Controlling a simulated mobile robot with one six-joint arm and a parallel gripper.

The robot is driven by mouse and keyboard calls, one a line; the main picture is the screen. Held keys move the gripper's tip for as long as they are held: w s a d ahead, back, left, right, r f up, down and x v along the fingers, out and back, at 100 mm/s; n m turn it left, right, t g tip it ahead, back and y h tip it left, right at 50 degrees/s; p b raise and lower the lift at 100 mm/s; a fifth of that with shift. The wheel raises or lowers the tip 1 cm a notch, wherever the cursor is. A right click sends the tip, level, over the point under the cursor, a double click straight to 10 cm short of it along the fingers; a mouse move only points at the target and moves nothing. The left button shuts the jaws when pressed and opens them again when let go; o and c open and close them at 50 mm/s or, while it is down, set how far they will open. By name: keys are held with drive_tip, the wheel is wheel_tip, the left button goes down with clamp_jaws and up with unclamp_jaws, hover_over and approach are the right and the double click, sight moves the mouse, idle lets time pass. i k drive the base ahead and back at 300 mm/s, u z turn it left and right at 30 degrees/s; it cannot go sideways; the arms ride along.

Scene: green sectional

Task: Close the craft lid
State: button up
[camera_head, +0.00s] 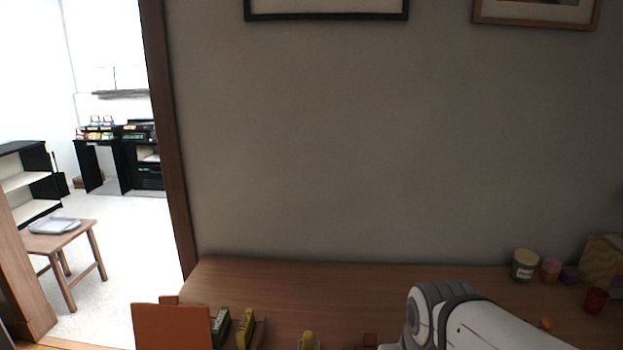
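An orange-brown flat panel (172,327) stands upright at the bottom left of the table, cut off by the lower picture edge. It looks like the open craft lid, but its hinge is out of view. Right beside it is part of a wooden holder (260,334) with several green and yellow items (245,328). My white and grey arm reaches in at the lower right, apart from the panel in the picture. My gripper is not in view.
The wooden table (330,285) runs along a grey wall. A green-labelled jar (524,265), small coloured pots (551,269), a red cup (595,300) and a wooden block (601,262) stand at the right. The table's back middle is clear.

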sight(166, 324)
drive_tip(key=u, duration=0.9)
drive_tip(key=k, duration=0.15)
drive_tip(key=u, duration=0.35)
drive_tip(key=i, duration=0.5)
drive_tip(key=u, duration=0.1)
